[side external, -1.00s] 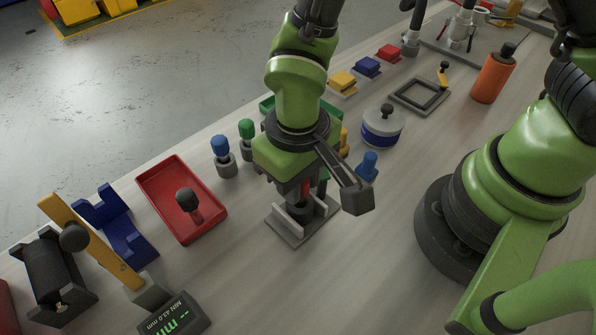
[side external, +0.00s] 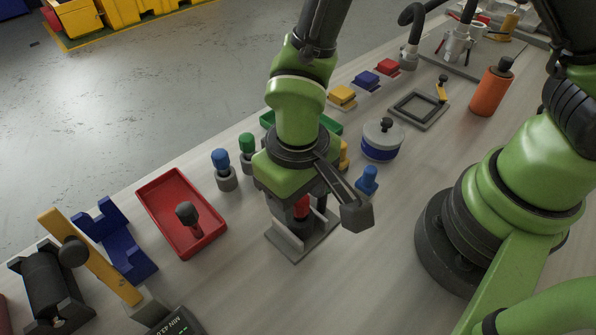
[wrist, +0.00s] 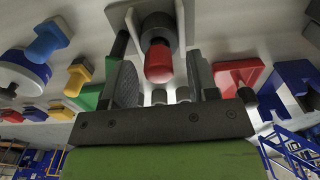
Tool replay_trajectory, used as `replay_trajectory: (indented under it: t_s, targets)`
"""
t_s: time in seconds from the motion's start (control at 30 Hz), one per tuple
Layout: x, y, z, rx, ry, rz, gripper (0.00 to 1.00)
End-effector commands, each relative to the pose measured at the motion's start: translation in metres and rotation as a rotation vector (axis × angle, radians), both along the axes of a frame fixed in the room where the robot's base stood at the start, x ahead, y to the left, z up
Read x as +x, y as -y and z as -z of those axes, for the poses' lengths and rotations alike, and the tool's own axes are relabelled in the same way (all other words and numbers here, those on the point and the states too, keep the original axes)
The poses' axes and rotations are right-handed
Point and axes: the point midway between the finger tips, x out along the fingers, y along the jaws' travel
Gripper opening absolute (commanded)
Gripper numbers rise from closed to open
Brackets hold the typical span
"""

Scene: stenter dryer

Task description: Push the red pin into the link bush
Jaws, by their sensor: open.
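The red pin (wrist: 158,62) stands in the dark round link bush (wrist: 157,28) in the wrist view; how deep it sits I cannot tell. In the side view the red pin (side external: 302,208) shows below my gripper, between the upright plates of a grey fixture (side external: 290,250). My gripper (wrist: 160,88) is open, pointing down over the fixture, with a finger on either side of the pin and a gap visible around it. In the side view my gripper (side external: 300,203) partly hides the pin and bush.
A red tray (side external: 155,195) holding a dark-knobbed red piece lies left of the fixture. Blue (side external: 221,160) and green (side external: 247,142) pegs stand behind it, and another blue peg (side external: 368,180) close on the right. A white-and-blue pot (side external: 381,142) stands farther right. The table front is clear.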

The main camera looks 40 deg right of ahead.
Motion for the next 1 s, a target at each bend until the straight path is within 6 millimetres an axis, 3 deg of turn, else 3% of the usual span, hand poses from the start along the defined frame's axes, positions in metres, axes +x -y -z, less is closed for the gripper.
replay_trajectory:
  t_s: [0.43, 1.0]
  targets:
    - [0.000, -0.001, -0.078, 0.004, 0.004, 0.002, 0.57]
    - [0.001, 0.003, -0.096, 0.011, 0.009, 0.011, 0.57]
